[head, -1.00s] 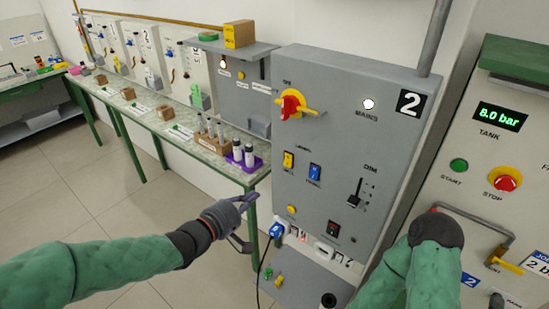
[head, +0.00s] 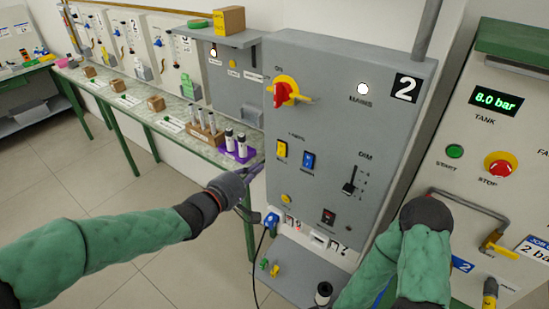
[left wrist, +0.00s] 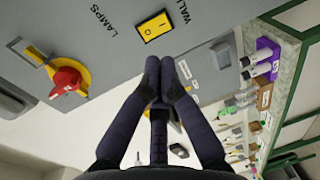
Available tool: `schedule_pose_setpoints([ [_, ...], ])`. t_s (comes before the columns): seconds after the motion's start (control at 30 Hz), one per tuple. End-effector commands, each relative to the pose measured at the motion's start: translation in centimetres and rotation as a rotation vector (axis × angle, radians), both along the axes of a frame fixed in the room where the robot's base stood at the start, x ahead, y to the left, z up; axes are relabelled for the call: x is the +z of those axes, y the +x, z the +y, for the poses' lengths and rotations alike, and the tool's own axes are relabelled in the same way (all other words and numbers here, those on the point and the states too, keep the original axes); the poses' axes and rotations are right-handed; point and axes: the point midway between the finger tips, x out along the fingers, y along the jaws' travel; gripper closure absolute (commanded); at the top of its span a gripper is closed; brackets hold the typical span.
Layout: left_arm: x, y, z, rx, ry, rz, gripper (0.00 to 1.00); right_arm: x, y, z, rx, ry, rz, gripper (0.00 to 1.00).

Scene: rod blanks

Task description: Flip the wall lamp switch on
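The wall lamp switch is a yellow rocker (head: 281,149) on the upright grey panel marked 2. In the left wrist view the yellow rocker (left wrist: 155,26) sits in a dark frame between the lettering LAMPS and WALL. Its tilt is too small to judge. My left gripper (head: 258,172) is at the panel's left edge, below and left of the rocker. In the left wrist view its dark fingertips (left wrist: 160,64) are together and empty, with the rocker just beyond them; contact is not visible. My right arm is at the lower right, but its gripper is not visible.
A blue rocker (head: 308,160) is right of the yellow one. A red rotary handle (head: 285,92) on a yellow plate is above. A slider (head: 349,181) is at the right. The MAINS light (head: 362,89) glows. A bench with vials in a purple holder (head: 240,151) stands left.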

Motion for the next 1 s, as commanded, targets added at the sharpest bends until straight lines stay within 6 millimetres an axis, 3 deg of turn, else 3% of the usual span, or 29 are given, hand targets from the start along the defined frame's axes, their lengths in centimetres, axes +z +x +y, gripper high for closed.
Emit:
schedule_pose_setpoints([
  [0.3,-0.9,4.7,-3.5,-0.002,0.000,-0.001,1.00,-1.3,0.0,0.0,0.000,0.000,0.000,0.60],
  [0.5,-1.1,6.6,-4.8,0.000,0.000,-0.001,1.00,-1.7,0.0,0.0,0.000,0.000,0.000,0.60],
  [1.0,-1.0,7.3,-5.3,0.001,0.000,-0.001,1.00,-1.8,0.0,0.0,0.000,0.000,0.000,0.60],
])
